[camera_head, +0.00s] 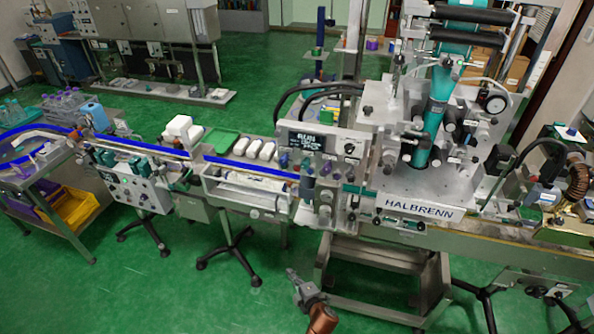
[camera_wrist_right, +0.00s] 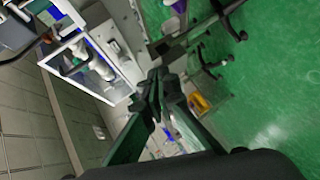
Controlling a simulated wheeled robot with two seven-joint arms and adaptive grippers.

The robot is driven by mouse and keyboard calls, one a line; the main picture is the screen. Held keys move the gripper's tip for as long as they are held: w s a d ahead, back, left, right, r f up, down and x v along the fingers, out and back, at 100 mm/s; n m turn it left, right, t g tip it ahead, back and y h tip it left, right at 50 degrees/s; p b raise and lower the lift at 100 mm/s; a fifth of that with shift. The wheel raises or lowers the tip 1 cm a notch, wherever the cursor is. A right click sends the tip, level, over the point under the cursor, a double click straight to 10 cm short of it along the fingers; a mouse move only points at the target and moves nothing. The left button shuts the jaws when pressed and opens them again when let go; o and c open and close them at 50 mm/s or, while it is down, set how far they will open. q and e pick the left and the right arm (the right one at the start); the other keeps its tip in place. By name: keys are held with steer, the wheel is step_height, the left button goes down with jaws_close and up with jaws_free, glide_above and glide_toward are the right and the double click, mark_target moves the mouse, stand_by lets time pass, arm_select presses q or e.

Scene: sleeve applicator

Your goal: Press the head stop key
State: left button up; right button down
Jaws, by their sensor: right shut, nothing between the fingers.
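The sleeve applicator (camera_head: 420,207), labelled HALBRENN, stands right of centre in the head view. A grey control box with a dark lettered display (camera_head: 318,142) is on its left side, with a round knob (camera_head: 350,148) beside the display. Small controls show there, but their labels are too small to read, so I cannot tell which is the head stop key. My right gripper (camera_head: 292,274) is shut and empty, low in front of the machine and well apart from the control box. Its closed fingers (camera_wrist_right: 158,92) also show in the right wrist view. My left gripper is not in view.
A conveyor with a blue belt (camera_head: 240,165) runs left from the machine. A green tray (camera_head: 221,140) and white packs lie behind it. A metal stand (camera_head: 385,258) is under the machine. Green floor (camera_head: 170,285) is open at the front left.

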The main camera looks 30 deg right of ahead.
mark_target(297, 169)
step_height(297, 169, up, 42)
steer(key=w+n+t+p, duration=0.2)
steer(key=n+t+p, duration=0.4)
steer(key=n, duration=0.3)
steer(key=shift+w+d+f+h+p, duration=0.2)
steer(key=shift+w+d+h+p, duration=0.15)
steer(key=shift+p, duration=0.3)
steer(key=shift+w+d, duration=0.15)
steer(key=w+d, duration=0.5)
steer(key=d, duration=0.1)
steer(key=shift+w+d, duration=0.3)
steer(key=shift+w+d, duration=0.1)
steer(key=shift+w+d, duration=0.2)
